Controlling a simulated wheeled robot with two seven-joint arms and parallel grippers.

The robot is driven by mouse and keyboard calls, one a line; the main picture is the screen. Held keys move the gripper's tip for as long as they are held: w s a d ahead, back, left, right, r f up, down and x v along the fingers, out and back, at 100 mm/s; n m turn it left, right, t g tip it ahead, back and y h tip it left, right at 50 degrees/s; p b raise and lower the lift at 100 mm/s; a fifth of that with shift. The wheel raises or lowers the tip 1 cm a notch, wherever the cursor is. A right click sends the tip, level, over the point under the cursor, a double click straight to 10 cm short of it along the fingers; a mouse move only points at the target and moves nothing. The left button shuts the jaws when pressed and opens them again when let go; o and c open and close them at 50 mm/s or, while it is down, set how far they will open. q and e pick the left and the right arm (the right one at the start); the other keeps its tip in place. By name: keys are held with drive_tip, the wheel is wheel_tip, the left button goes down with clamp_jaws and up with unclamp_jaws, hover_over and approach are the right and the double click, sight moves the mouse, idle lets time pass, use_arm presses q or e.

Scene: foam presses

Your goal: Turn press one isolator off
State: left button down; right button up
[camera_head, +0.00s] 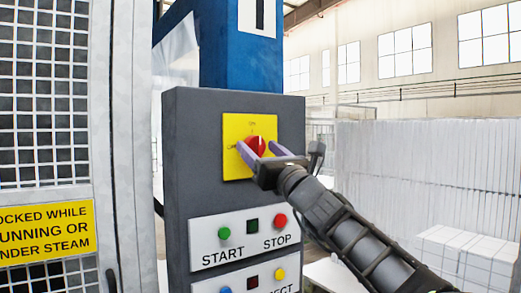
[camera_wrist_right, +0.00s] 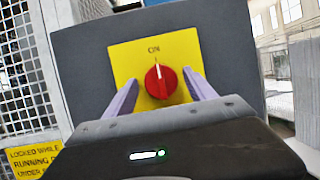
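The press one isolator is a round red knob (camera_head: 256,142) on a yellow plate (camera_head: 235,128), set in the upper part of a dark grey control box. In the right wrist view the knob (camera_wrist_right: 160,83) has its white mark pointing up to the word ON on the yellow plate (camera_wrist_right: 125,60). My right gripper (camera_head: 257,148) is in front of the plate with its two purple fingers either side of the knob. In the right wrist view the fingers (camera_wrist_right: 160,84) stand apart, with a narrow yellow gap on each side of the knob. My left gripper is not in view.
Below the plate, a white panel holds a green START button (camera_head: 224,233) and a red STOP button (camera_head: 280,220). A mesh guard door (camera_head: 103,120) with a yellow warning sign (camera_head: 45,232) stands at left. White stacked blocks (camera_head: 465,255) are at right.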

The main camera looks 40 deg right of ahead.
drive_tip(key=c, duration=1.2)
